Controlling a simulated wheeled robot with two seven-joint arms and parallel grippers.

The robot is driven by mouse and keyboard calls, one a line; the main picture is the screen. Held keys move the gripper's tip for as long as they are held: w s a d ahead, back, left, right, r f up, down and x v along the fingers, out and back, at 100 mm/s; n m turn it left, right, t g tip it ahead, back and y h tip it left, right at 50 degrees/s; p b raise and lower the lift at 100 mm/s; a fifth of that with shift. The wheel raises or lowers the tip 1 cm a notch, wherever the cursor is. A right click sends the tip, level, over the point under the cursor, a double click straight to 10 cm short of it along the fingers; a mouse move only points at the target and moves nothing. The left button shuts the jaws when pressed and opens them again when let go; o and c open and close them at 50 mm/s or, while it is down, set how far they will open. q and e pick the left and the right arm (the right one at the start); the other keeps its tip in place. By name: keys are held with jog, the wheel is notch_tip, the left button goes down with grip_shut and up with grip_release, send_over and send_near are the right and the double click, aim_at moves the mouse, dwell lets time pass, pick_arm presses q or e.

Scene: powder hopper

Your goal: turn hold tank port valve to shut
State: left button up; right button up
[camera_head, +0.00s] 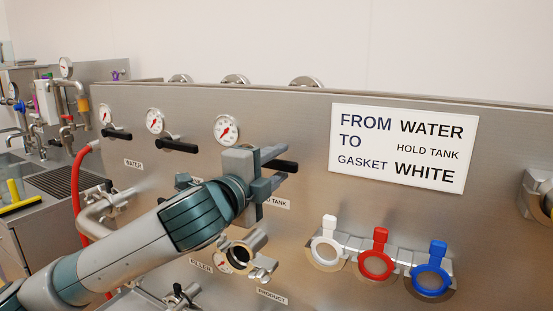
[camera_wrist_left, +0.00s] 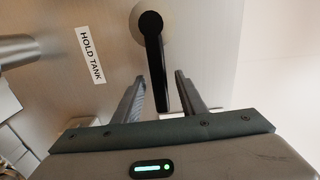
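The hold tank port valve has a black lever handle (camera_head: 287,166) on the steel panel, lying roughly level below a gauge. Its pivot is hidden behind my left gripper (camera_head: 279,166) in the head view. In the left wrist view the lever (camera_wrist_left: 154,50) runs from its round pivot down between the fingers of my left gripper (camera_wrist_left: 160,76). The fingers are open, one on each side of the lever, with gaps showing on both sides. A HOLD TANK label (camera_wrist_left: 91,55) sits beside the lever. My right gripper is not in view.
Two similar black levers, one (camera_head: 117,134) by the WATER label and another (camera_head: 178,145), are to the left. Pipe fittings (camera_head: 238,250) stick out below my arm. A sign (camera_head: 403,147) and white, red and blue clamped gaskets (camera_head: 376,262) are to the right.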

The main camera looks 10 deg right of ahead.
pick_arm(q)
jog(key=shift+s, duration=0.15)
jog(key=p+v, duration=0.1)
jog(key=v, duration=0.8)
